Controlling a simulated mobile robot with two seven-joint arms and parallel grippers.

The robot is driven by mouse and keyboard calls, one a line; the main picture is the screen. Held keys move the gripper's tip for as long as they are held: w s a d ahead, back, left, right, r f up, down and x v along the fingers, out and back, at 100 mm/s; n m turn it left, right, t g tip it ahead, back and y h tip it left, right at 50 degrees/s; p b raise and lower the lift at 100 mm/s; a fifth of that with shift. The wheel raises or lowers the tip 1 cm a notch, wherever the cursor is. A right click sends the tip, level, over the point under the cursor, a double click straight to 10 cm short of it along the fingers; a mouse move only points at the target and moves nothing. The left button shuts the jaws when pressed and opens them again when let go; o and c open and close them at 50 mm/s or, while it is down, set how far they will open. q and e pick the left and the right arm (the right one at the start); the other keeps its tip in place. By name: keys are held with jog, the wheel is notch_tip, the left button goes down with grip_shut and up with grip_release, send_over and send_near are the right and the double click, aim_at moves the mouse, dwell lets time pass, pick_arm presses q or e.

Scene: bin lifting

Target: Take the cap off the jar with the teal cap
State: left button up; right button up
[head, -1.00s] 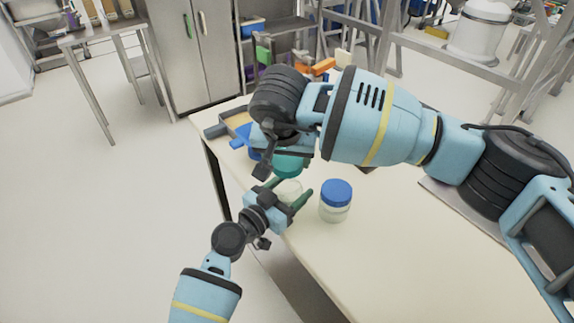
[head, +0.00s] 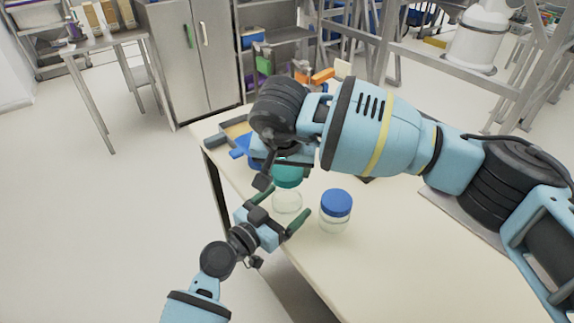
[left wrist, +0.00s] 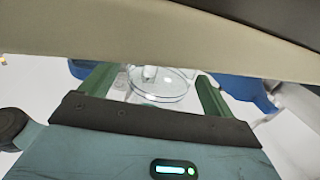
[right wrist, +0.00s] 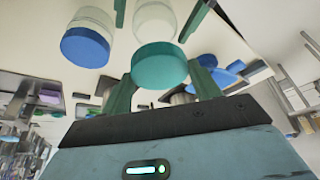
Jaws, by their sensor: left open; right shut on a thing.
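The jar (head: 287,201) is clear glass and stands upright near the table's left edge. Its teal cap (head: 287,178) is directly above the glass; I cannot tell whether a gap separates them. My right gripper (right wrist: 162,90) is shut on the teal cap (right wrist: 158,66) from above, and its arm partly hides it in the head view. My left gripper (head: 286,202) is open, low beside the jar on its near left side, with its fingers apart and empty. In the left wrist view clear glass (left wrist: 162,86) shows beyond its fingers.
A second glass jar with a blue cap (head: 336,203) stands just right of the teal-capped jar. A tray with blue parts (head: 237,133) lies at the table's far left corner. The table (head: 400,260) is bare on the near right.

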notch_tip(320, 180, down, 3)
jog(key=shift+r+b, duration=0.2)
jog(key=shift+b, duration=0.25)
pick_arm(q)
jog(key=v, duration=0.9)
jog(key=shift+s+a, duration=0.15)
jog(key=shift+s, duration=0.05)
pick_arm(e)
jog(key=shift+f, duration=0.1)
